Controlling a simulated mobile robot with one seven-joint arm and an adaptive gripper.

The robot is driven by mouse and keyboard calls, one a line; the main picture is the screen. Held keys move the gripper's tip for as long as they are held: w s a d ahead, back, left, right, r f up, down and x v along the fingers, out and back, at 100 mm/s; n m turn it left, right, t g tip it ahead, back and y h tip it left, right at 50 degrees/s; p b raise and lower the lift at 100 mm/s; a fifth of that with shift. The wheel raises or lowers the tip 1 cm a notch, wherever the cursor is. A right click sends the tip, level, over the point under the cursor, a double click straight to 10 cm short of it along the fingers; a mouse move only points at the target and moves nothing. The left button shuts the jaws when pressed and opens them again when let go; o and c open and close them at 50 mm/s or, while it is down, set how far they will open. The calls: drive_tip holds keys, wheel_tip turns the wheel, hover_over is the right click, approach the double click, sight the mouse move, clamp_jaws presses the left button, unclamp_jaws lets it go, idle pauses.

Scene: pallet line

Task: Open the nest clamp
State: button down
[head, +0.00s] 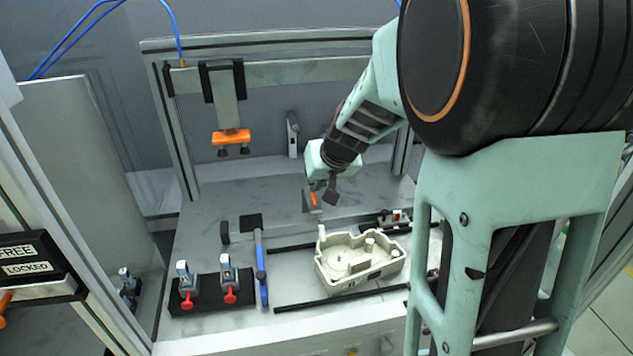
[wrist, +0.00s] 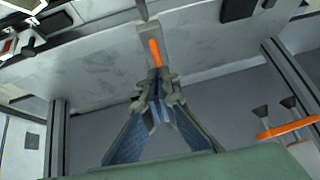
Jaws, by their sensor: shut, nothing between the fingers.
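My gripper (head: 331,190) is over the back part of the bench, behind the cream housing (head: 360,262). In the wrist view its fingers (wrist: 157,98) are shut with nothing between them. A grey lever with an orange grip, apparently the nest clamp handle (head: 314,200), is just beside the fingertips. In the wrist view the orange grip (wrist: 155,52) lines up with the fingertips; I cannot tell whether they touch. The housing sits between two dark rails. A small dark fixture (head: 388,219) is at its back right; its link to the lever is unclear.
Two red-tipped clamps (head: 208,284) on a black block and a blue bar (head: 261,270) stand left of the housing. An orange-footed press head (head: 231,137) hangs at the back left. A FREE/LOCKED sign (head: 34,258) is at far left. Bare bench lies around the lever.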

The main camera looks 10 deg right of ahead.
drive_tip(key=shift+w+r+g+p, duration=0.3)
drive_tip(key=shift+g+p, duration=0.1)
drive_tip(key=shift+p, duration=0.7)
drive_tip(key=g+p, duration=0.1)
drive_tip(key=p, duration=0.1)
drive_tip(key=w+f+g+p, duration=0.1)
drive_tip(key=p, duration=0.2)
drive_tip(key=shift+w, duration=0.3)
drive_tip(key=shift+w+f+g+p, duration=0.15)
drive_tip(key=shift+w+g+p, duration=0.05)
drive_tip(key=shift+g+p, duration=0.15)
drive_tip(key=shift+w+f+b, duration=0.4)
drive_tip(key=shift+f+b, duration=0.15)
drive_tip(key=shift+b, duration=0.1)
drive_tip(key=shift+r, duration=0.1)
drive_tip(key=shift+r, duration=0.1)
